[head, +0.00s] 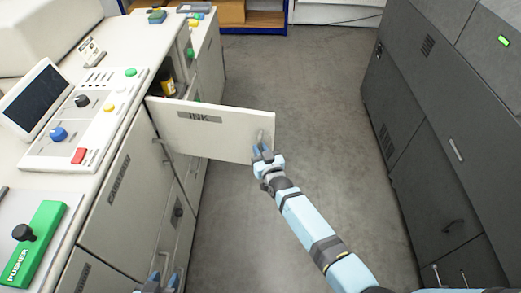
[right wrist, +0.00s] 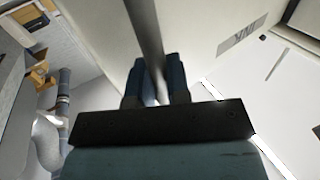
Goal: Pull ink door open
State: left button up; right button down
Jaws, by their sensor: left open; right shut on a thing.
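The ink door (head: 205,128) is a cream panel labelled INK. It stands swung out from the white machine on the left, with the opening behind it showing. My right gripper (head: 262,152) is at the door's free right end, shut on its handle (head: 261,137). In the right wrist view the handle (right wrist: 146,40) is a grey bar running between the two blue fingers (right wrist: 156,85), and the door's label shows at the upper right. My left gripper (head: 163,281) is open and empty at the bottom edge, beside the machine's lower panels.
A yellow-and-dark container (head: 167,84) shows in the opening behind the door. The white machine's control panel (head: 85,115) lies left of it. A dark grey cabinet (head: 440,140) stands on the right. The grey floor (head: 300,85) between them is clear.

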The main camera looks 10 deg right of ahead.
jog(key=c, duration=1.1)
grip_release()
jog(key=shift+a, duration=0.3)
jog(key=shift+d, duration=0.1)
jog(key=shift+s+d, duration=0.1)
jog(key=shift+s, duration=0.1)
jog(key=s+d+b, duration=0.1)
jog(key=s+d, duration=0.1)
jog(key=s, duration=1.1)
jog(key=shift+d, duration=0.15)
